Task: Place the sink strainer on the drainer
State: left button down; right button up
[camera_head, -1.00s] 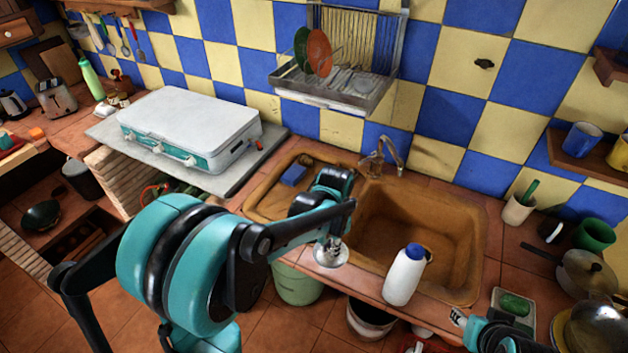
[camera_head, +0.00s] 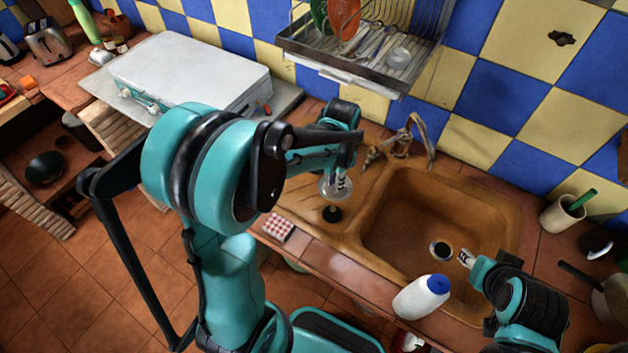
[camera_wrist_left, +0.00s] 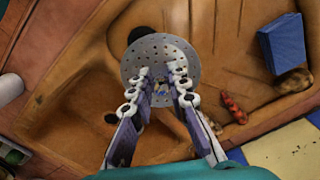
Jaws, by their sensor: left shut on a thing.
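The sink strainer, a perforated metal disc (camera_wrist_left: 160,55), is gripped at its near edge by my left gripper (camera_wrist_left: 160,85). In the head view the strainer (camera_head: 334,188) hangs from the left gripper (camera_head: 342,172) above the left, shallow part of the sink. A black round spot (camera_head: 332,213) lies just below it; the disc partly covers a dark round spot (camera_wrist_left: 139,34) in the wrist view. The dish drainer (camera_head: 345,73), a metal rack, hangs on the wall behind. My right gripper (camera_head: 466,258) is over the basin near the drain hole (camera_head: 440,250); its opening is unclear.
The brown sink basin (camera_head: 400,215) has a brass tap (camera_head: 405,140) behind it. A white bottle (camera_head: 420,298) stands at its front edge. A checked block (camera_head: 279,227) lies on the front rim. A blue sponge (camera_wrist_left: 281,43) lies at the sink's side.

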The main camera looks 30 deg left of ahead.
pick_arm(q)
jog(key=a+f, duration=0.1)
jog(key=a, duration=0.1)
jog(key=a+f+b, duration=0.1)
jog(key=a+f, duration=0.1)
jog(key=a, duration=0.1)
jog(key=s+a+f+b, duration=0.1)
jog(key=a+f, duration=0.1)
jog(key=a, duration=0.1)
jog(key=shift+s+a+f, duration=0.1)
jog(key=shift+a+f, duration=0.05)
jog(key=shift+a, duration=0.1)
jog(key=shift+f+b, duration=0.7)
jog(key=shift+f, duration=1.25)
jog(key=shift+f, duration=0.1)
jog(key=c, duration=1.5)
grip_release()
jog(key=shift+o, duration=0.2)
